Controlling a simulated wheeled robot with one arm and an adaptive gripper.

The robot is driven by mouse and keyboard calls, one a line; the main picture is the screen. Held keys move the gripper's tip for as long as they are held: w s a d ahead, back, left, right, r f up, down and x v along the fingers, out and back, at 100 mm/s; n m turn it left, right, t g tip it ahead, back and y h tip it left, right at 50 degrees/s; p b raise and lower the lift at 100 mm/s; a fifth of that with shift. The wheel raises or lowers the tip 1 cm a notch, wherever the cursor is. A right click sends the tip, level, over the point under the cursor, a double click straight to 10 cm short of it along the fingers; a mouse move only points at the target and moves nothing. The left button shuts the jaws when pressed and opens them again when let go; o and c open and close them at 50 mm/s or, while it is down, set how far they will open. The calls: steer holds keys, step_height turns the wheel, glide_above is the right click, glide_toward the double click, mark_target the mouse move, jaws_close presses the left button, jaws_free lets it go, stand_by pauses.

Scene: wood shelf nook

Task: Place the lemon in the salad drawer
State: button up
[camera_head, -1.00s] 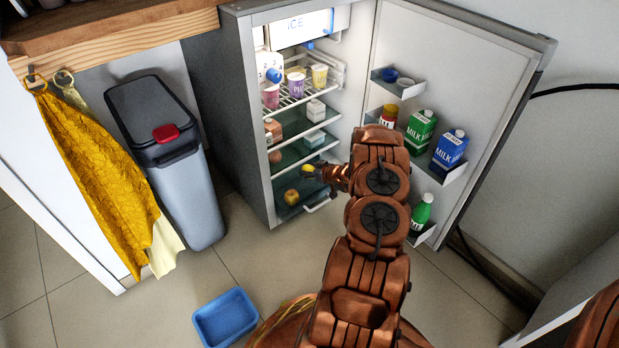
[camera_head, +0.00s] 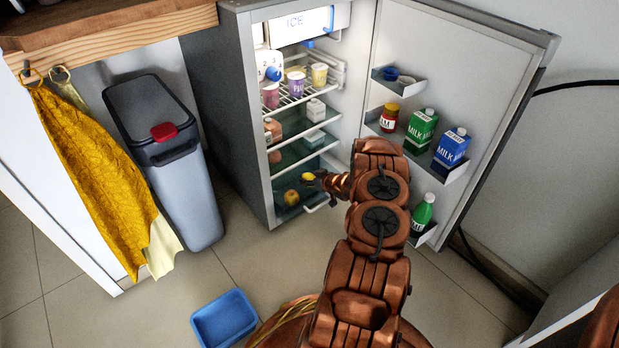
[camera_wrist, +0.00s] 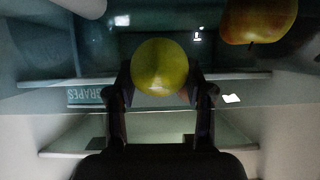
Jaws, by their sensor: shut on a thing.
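My gripper (camera_wrist: 160,90) is shut on the yellow lemon (camera_wrist: 160,66), which sits between the two fingertips in the wrist view. In the head view the lemon (camera_head: 308,177) shows at the end of my arm, in front of the lower part of the open fridge. The salad drawer (camera_head: 318,204) is at the fridge's bottom, pulled out or open at the front. A yellow-red fruit (camera_head: 291,198) lies in it, and this fruit also shows at the upper right of the wrist view (camera_wrist: 258,20). The lemon appears over the drawer's front area; its exact height is unclear.
A grey bin (camera_head: 190,200) and blue tray (camera_head: 224,318) are at left.

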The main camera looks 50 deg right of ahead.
steer(key=o, duration=1.2)
steer(key=shift+r, duration=0.1)
